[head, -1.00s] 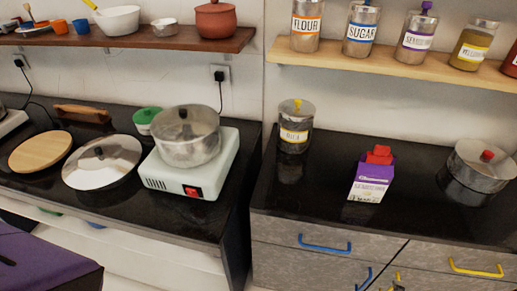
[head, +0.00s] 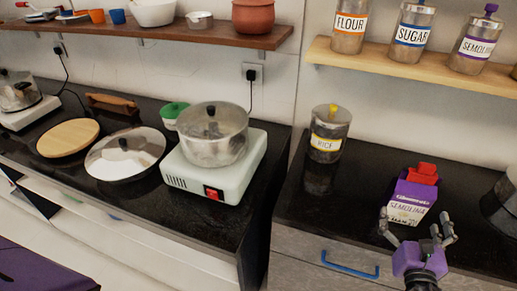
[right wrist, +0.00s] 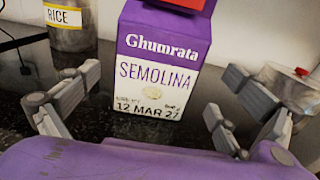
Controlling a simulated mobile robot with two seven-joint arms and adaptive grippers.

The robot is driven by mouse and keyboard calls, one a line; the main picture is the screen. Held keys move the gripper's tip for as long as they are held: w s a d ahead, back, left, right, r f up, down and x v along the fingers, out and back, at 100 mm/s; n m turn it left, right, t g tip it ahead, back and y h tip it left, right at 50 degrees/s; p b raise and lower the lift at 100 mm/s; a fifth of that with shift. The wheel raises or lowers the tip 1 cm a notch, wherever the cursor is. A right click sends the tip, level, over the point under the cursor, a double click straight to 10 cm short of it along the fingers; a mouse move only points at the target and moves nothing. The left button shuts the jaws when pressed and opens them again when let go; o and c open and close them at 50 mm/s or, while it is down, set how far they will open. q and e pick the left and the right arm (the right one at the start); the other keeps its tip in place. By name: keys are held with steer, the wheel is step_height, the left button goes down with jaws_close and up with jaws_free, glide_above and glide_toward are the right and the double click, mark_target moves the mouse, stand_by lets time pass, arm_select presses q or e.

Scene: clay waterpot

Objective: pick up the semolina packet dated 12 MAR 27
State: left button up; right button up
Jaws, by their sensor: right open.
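The semolina packet (head: 411,200) is purple and white with a red top. It stands upright on the right-hand black counter. In the right wrist view the packet (right wrist: 158,60) fills the upper middle, and its label reads "SEMOLINA" and "12 MAR 27". My right gripper (head: 416,228) is open and empty in front of the packet, near the counter's front edge. In the right wrist view its two fingers show on either side of the packet's lower part, apart from it. My left gripper is not in view.
A rice jar (head: 330,133) stands behind and left of the packet. A metal pot (right wrist: 285,88) stands to its right. A shelf (head: 420,72) with labelled jars hangs above. A pot (head: 212,135) sits on a hot plate on the left counter. Black counter between rice jar and packet is clear.

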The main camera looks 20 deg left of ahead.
mark_target(409, 206)
steer(key=w, duration=0.6)
steer(key=shift+a, duration=0.4)
steer(key=c, duration=1.3)
steer(key=shift+r, duration=0.1)
steer(key=shift+c, duration=0.9)
steer(key=shift+r, duration=0.1)
